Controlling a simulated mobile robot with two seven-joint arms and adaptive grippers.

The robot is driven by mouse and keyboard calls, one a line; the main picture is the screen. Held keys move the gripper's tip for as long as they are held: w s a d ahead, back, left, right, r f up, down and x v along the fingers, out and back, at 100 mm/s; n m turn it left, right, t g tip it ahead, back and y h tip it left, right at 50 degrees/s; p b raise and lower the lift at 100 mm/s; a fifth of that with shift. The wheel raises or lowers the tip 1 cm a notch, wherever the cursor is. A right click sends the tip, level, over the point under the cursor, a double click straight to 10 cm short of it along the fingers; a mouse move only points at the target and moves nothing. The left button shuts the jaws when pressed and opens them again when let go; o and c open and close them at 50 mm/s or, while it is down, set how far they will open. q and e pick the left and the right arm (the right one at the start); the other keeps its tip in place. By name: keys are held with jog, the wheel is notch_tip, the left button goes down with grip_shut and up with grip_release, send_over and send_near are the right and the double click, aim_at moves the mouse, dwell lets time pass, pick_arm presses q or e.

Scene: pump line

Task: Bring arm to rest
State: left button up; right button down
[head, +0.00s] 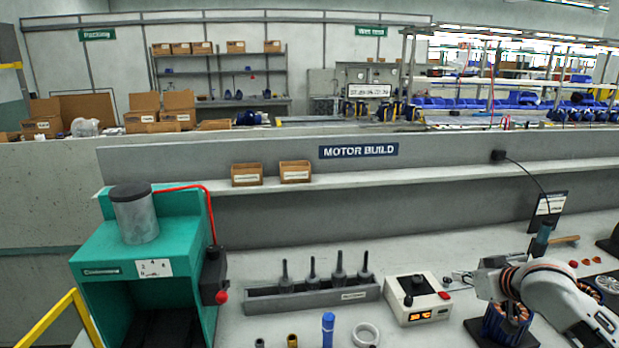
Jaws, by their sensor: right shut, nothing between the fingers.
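My right arm reaches in from the lower right over the bench. The gripper is shut and holds nothing. A blue-finned motor part (503,322) stands on a dark base just below my right wrist, partly hidden by the arm. My left gripper is not in view.
A rack (262,301) of dark tools stands left of the box. A green press (95,248) with a red lever is at the left.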

jog(key=s+a+f+n, duration=0.1)
jog(key=s+a+f, duration=0.1)
jog(key=s+f, duration=0.2)
jog(key=s+a+f+n+g+h, duration=0.1)
jog(key=s+a+f, duration=0.2)
jog(key=s+f, duration=0.1)
jog(key=s+a+f+n, duration=0.2)
jog(key=s+a+f, duration=0.1)
jog(key=s+f, duration=0.2)
jog(key=shift+s+a+h, duration=0.25)
jog(key=shift+s+h, duration=0.05)
jog(key=shift+s, duration=0.45)
jog(key=s, duration=0.3)
jog(key=s+f+g+h, duration=0.1)
jog(key=s, duration=0.2)
jog(key=s+n+h, duration=0.1)
jog(key=s, duration=0.2)
jog(key=shift+f, duration=0.35)
jog(key=s+d+g+h, duration=0.2)
jog(key=s, duration=0.7)
jog(key=w+a+f+m+t+y, duration=0.2)
jog(key=a+f+y, duration=0.4)
jog(key=a+f, duration=0.8)
notch_tip(320, 180, down, 2)
jog(key=shift+a+f+m+t+y, duration=0.15)
jog(key=shift+m+t+y, duration=0.2)
jog(key=shift+t, duration=0.45)
